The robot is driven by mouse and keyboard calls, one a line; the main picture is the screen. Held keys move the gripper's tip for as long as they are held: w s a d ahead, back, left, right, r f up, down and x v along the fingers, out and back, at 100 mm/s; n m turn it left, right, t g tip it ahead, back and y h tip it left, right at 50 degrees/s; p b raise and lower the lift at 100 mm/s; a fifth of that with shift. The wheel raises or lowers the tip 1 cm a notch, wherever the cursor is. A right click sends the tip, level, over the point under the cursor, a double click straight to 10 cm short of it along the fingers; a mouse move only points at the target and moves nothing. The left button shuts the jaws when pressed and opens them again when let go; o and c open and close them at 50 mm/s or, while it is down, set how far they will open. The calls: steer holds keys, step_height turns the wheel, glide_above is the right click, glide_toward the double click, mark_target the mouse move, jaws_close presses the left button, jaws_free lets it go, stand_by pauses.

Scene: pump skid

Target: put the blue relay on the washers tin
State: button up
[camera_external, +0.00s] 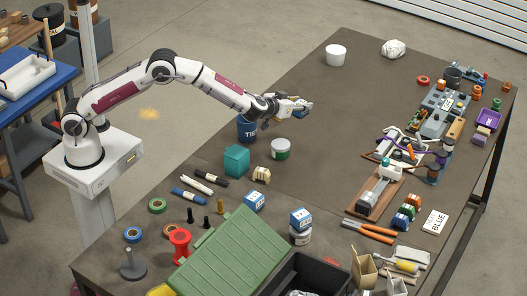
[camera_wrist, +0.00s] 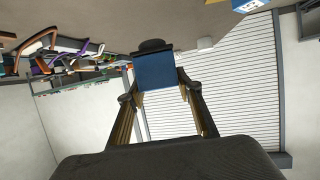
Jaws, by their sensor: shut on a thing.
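My gripper (camera_external: 301,107) is raised over the middle of the table, to the right of a dark blue bin. In the wrist view its two fingers (camera_wrist: 160,92) are shut on a blue block (camera_wrist: 155,70) with a dark end. I cannot tell from its look whether this is the relay. A blue and white box (camera_external: 254,200) stands on the table, and a similar box (camera_external: 301,218) sits on a pale round tin (camera_external: 300,237). A white and green tin (camera_external: 280,149) stands below and left of my gripper. The tins' labels are too small to read.
The dark blue bin (camera_external: 247,130) and a teal box (camera_external: 236,160) stand close by. A green case (camera_external: 228,251) fills the front. The pump skid (camera_external: 433,120) and tools crowd the right side.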

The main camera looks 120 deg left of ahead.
steer(key=w+d+r, duration=0.2)
steer(key=d+r, duration=0.1)
steer(key=d, duration=0.4)
steer(key=n+g, duration=0.2)
glide_above(281, 144)
steer(key=shift+s+r, duration=0.1)
steer(key=shift+r, duration=0.25)
step_height(281, 144, down, 6)
steer(key=shift+f, duration=0.15)
steer(key=shift+f, duration=1.85)
steer(key=shift+f, duration=0.2)
